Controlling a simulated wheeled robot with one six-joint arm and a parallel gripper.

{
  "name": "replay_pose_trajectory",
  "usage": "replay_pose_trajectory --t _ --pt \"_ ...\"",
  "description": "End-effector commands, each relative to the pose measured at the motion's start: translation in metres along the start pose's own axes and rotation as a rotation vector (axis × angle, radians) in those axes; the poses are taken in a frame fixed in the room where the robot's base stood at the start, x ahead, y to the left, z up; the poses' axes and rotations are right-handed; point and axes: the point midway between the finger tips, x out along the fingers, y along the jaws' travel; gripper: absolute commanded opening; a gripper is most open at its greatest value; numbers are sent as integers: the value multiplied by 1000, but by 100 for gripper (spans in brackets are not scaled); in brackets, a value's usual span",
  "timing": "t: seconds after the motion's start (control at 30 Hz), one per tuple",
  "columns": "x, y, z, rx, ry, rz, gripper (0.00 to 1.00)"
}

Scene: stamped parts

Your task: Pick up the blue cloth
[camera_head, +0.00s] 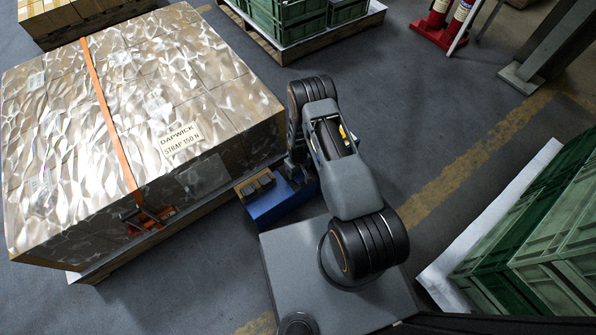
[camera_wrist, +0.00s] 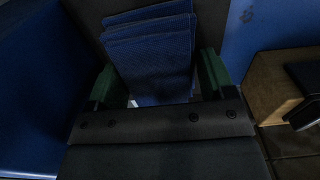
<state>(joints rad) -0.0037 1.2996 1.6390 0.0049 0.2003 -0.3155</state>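In the wrist view, several flat, dark blue layers that look like the folded blue cloth (camera_wrist: 150,60) lie between the fingers of my gripper (camera_wrist: 162,85). The two green fingers stand wide apart, one on each side of the blue layers, with no clear grip on them. The light is dim, so I cannot tell whether either finger touches the cloth. In the head view my arm hides the gripper and the cloth.
A blue bin or cart (camera_head: 268,212) with brown blocks (camera_head: 256,184) on it stands beside my arm. A large strapped, film-wrapped load (camera_head: 130,100) is at left. Green crates (camera_head: 540,235) stand at right, others (camera_head: 290,18) at the back. The floor (camera_head: 430,110) between is clear.

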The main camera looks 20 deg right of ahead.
Motion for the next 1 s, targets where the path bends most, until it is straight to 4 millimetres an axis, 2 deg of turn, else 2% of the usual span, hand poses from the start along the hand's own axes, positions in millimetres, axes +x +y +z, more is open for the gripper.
replay_pose_trajectory --t 0.03,0.27,0.63,0.87,1.0 --pt "0 0 0 0 0 0 71" --pt "0 0 0 0 0 0 49" --pt "-6 0 0 0 0 0 49" --pt "-38 0 0 0 -1 1 49" --pt "-67 -13 22 -2 -4 0 49"
